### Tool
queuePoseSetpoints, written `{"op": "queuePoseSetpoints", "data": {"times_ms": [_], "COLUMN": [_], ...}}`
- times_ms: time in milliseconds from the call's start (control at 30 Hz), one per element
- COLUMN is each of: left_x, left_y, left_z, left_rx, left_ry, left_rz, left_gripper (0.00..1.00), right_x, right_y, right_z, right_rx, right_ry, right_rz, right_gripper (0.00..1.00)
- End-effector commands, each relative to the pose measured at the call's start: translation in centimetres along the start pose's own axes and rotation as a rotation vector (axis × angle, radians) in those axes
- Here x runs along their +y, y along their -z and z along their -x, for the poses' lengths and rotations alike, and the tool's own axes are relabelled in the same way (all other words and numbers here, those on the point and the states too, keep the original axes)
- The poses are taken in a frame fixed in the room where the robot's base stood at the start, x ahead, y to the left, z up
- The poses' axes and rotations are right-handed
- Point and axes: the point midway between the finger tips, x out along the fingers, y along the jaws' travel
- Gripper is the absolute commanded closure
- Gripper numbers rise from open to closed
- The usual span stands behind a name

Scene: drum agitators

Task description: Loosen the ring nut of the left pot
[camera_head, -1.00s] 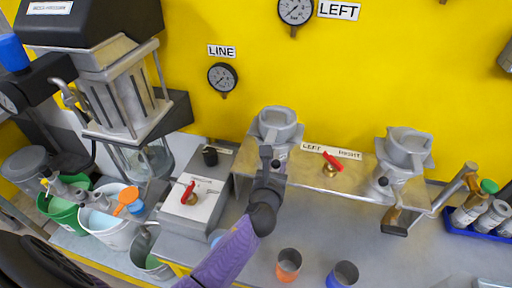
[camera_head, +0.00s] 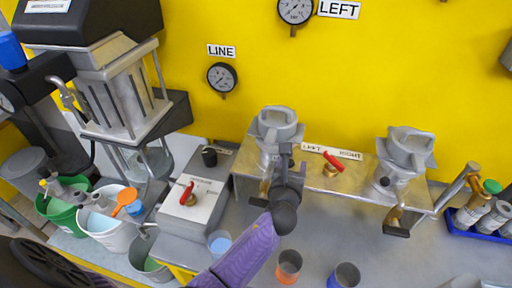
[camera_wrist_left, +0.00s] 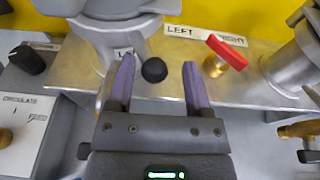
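The left pot (camera_head: 277,125) is a grey metal vessel with a lugged ring at its top, mounted at the left of the metal shelf. Its lower body (camera_wrist_left: 118,40) fills the upper left of the left wrist view, with a black knob (camera_wrist_left: 154,70) at its side. I cannot clearly tell the ring nut apart from the rest of the pot. My left gripper (camera_head: 287,152) is in front of the pot and hides part of its lower right side. In the left wrist view its purple fingers (camera_wrist_left: 158,80) are spread, with nothing held between them. My right gripper is not in view.
A red-handled valve (camera_head: 331,163) stands on the shelf between the left pot and the right pot (camera_head: 406,150). A control box (camera_head: 192,207) with another red lever is at left. Orange (camera_head: 288,266) and blue (camera_head: 343,276) cups stand in front.

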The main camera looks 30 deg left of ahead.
Motion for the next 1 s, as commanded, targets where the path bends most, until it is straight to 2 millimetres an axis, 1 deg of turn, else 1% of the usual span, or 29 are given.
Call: {"op": "queuePoseSetpoints", "data": {"times_ms": [33,133,167,467,533,567,700,800,900,1000], "left_x": [0.0,0.1,0.1,0.1,0.1,0.1,0.1,0.1,0.1,0.1], "left_y": [0.0,0.0,0.0,0.0,0.0,-0.1,-0.3,-0.3,-0.2,-0.1], "left_z": [0.0,0.0,0.0,0.0,0.3,0.6,3.0,4.7,6.1,6.9], "left_rx": [0.0,0.001,0.001,0.001,0.002,0.003,0.003,0.003,0.003,0.001], "left_ry": [-0.001,-0.002,-0.002,-0.003,-0.003,-0.003,-0.002,-0.002,-0.003,-0.002], "left_rz": [0.0,0.0,0.0,-0.001,-0.001,-0.001,-0.001,-0.001,-0.001,0.0], "left_gripper": [0.23,0.02,0.0,0.0,0.0,0.0,0.0,0.0,0.0,0.0], "right_x": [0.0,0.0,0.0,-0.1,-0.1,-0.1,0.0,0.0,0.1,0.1], "right_y": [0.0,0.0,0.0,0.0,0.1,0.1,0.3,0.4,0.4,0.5], "right_z": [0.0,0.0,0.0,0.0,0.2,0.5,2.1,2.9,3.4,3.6], "right_rx": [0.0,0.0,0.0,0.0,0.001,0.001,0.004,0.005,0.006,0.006], "right_ry": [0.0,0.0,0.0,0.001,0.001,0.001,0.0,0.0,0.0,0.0], "right_rz": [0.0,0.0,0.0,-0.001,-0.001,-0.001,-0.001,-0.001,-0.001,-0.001], "right_gripper": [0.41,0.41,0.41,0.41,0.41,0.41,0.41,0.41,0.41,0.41]}}
